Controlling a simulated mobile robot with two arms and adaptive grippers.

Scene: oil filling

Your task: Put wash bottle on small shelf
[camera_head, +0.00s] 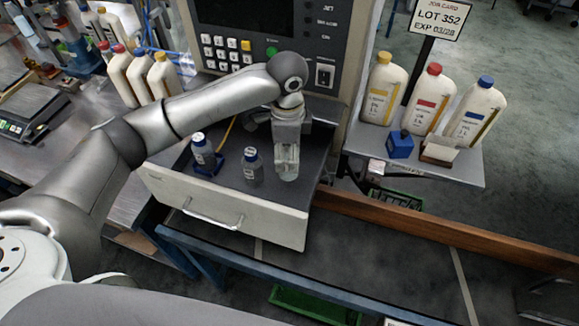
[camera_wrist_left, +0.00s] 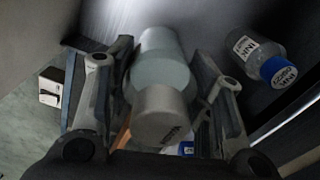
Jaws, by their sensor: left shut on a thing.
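My left gripper (camera_head: 288,145) points down over the open drawer (camera_head: 230,210) and is shut on a pale, see-through bottle, the wash bottle (camera_head: 288,164). In the left wrist view the gripper (camera_wrist_left: 163,70) has a finger on each side of the wash bottle (camera_wrist_left: 160,72), whose grey cap faces the camera. The bottle is about upright, at the drawer's right side; I cannot tell whether its base touches the drawer floor. A small grey shelf (camera_head: 463,173) stands to the right of the machine. My right gripper is not in view.
A wooden rail (camera_head: 430,230) runs below.

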